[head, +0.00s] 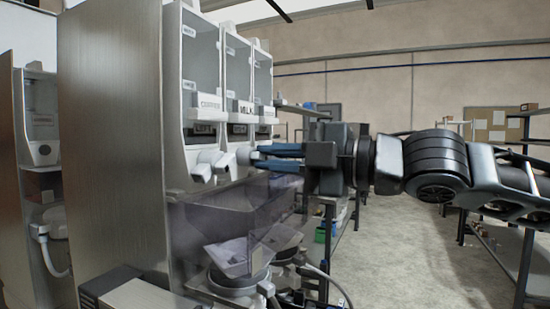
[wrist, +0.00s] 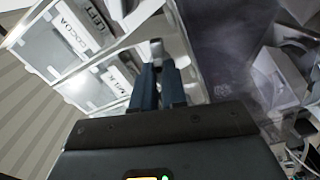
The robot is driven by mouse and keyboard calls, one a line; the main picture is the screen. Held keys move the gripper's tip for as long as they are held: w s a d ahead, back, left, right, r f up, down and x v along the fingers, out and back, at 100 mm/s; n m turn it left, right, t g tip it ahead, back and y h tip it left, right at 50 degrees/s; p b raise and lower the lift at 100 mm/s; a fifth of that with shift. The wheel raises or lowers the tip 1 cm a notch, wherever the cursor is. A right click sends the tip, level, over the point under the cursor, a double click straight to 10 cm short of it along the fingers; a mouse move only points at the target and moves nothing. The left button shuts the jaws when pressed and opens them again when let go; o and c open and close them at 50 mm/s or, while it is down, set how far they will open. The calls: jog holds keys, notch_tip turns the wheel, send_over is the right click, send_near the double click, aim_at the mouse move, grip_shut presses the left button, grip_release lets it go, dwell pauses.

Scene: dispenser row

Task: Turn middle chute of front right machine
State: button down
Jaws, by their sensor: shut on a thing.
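The front machine (head: 175,120) has a row of three clear canisters, with a label reading MILK (head: 243,106) on the middle one. White chutes stick out below them. The middle chute (head: 243,155) is under the MILK canister, and its end also shows in the wrist view (wrist: 156,48). My gripper (head: 257,157) reaches in from the right, with its blue fingers closed around the end of the middle chute. In the wrist view my gripper (wrist: 158,75) has a finger on each side of it. The left chute (head: 208,166) is beside it, clear of the fingers.
A translucent hopper (head: 225,215) and white funnels (head: 235,258) lie just below my fingers. A tall metal side panel (head: 110,130) stands at the left, with another machine (head: 40,150) behind it. Shelving and open floor (head: 400,250) are to the right.

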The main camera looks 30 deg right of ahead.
jog(key=shift+f+m, duration=0.1)
jog(key=shift+m, duration=1.1)
jog(key=c, duration=1.2)
grip_release()
jog(key=shift+o, duration=0.2)
jog(key=b+v, duration=0.1)
jog(key=v, duration=0.7)
jog(key=shift+b, duration=0.4)
